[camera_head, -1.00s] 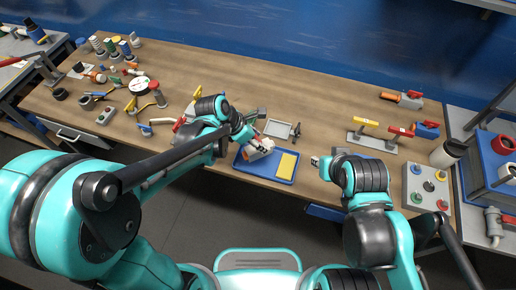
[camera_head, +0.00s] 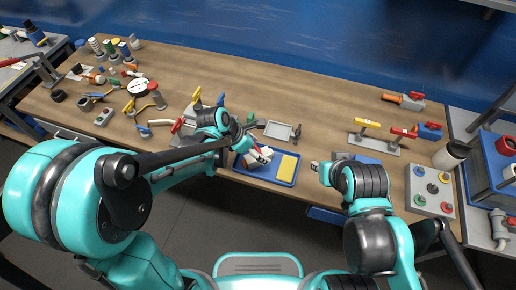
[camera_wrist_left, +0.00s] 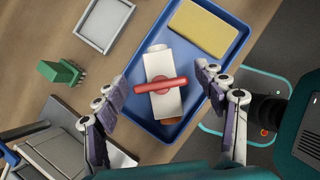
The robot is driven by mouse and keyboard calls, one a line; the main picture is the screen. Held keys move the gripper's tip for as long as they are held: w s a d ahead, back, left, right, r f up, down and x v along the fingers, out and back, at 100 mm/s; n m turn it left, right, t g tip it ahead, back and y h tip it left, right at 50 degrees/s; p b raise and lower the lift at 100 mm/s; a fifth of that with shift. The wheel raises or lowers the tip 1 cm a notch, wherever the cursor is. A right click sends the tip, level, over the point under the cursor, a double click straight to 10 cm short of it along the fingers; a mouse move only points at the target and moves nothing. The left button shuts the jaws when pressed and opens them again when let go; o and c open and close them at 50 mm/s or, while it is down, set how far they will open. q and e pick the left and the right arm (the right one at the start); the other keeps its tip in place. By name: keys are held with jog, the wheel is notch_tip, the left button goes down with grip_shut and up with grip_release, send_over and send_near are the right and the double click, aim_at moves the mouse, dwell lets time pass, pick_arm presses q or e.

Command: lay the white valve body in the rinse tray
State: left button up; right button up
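The white valve body (camera_wrist_left: 163,92) with a red lever handle lies in the blue rinse tray (camera_wrist_left: 160,27), beside a yellow block. In the head view, the valve body (camera_head: 260,156) is partly hidden by my left gripper (camera_head: 249,147). In the left wrist view, my left gripper (camera_wrist_left: 161,86) is open, with a finger on each side of the valve body and gaps between. My right gripper (camera_head: 319,166) is right of the tray, over the table's front part; its fingers are too small to read.
The yellow block (camera_head: 287,166) fills the tray's right part. A small grey tray (camera_head: 278,130) and a green block (camera_wrist_left: 61,72) sit behind and left of it. A red-and-yellow-handled valve stand (camera_head: 378,138) and a button box (camera_head: 430,190) stand at right. The middle back of the table is clear.

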pick_arm(q)
jog(key=shift+r, duration=0.35)
jog(key=p+v, duration=0.4)
jog(key=v, duration=0.7)
jog(key=s+a+r+m+t+y, duration=0.2)
jog(key=s+a+m, duration=0.2)
jog(key=m, duration=0.7)
jog(key=s+a+r+m+t+y, duration=0.2)
jog(key=s+a+m, duration=0.3)
jog(key=a+m, duration=0.4)
jog(key=m+y, duration=0.1)
jog(key=m, duration=0.2)
jog(key=shift+s+r, duration=0.25)
jog(key=shift+f, duration=0.1)
notch_tip(320, 180, down, 5)
jog(key=b, duration=0.5)
